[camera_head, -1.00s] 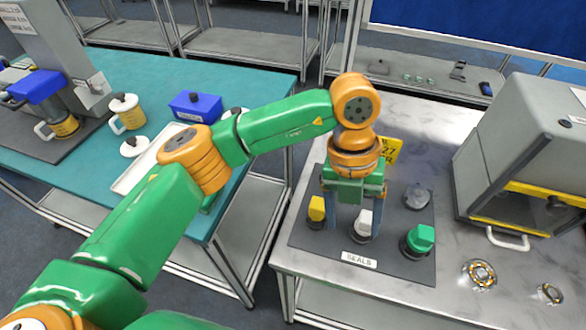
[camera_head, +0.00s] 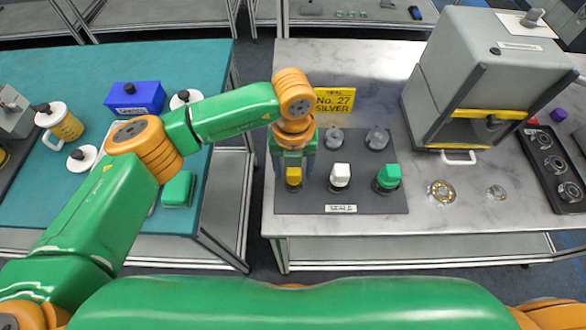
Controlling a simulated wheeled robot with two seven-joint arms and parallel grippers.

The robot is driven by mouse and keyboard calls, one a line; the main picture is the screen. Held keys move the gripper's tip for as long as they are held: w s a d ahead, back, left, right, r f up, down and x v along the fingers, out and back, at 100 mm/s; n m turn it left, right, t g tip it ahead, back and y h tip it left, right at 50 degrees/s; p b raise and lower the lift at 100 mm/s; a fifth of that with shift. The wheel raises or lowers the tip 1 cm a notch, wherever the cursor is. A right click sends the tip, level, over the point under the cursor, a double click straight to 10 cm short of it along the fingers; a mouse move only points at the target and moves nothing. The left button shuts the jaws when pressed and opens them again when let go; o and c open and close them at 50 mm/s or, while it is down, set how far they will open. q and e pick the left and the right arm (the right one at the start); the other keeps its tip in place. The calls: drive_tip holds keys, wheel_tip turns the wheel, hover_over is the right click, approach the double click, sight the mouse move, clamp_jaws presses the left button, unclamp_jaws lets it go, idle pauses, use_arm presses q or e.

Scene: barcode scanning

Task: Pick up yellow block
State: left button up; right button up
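The yellow block (camera_head: 293,175) sits on a dark seal stand at the left end of the front row on the dark grey SEALS mat (camera_head: 367,202). My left gripper (camera_head: 293,178) points down directly over it, with its fingers apart on either side of the block. The gripper body hides the upper and rear parts of the block. I cannot tell whether the fingers touch it. A white block (camera_head: 340,174) and a green block (camera_head: 388,175) stand to the right in the same row. My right gripper is out of view.
Two grey knobs, one left (camera_head: 333,138) and one right (camera_head: 377,138), stand behind the blocks. A yellow No. 27 SILVER sign (camera_head: 334,100) is at the back. A grey machine (camera_head: 480,80) and metal rings (camera_head: 441,192) are to the right. A teal table (camera_head: 60,205) is left.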

use_arm(q)
drive_tip(key=shift+d, duration=0.15)
clamp_jaws()
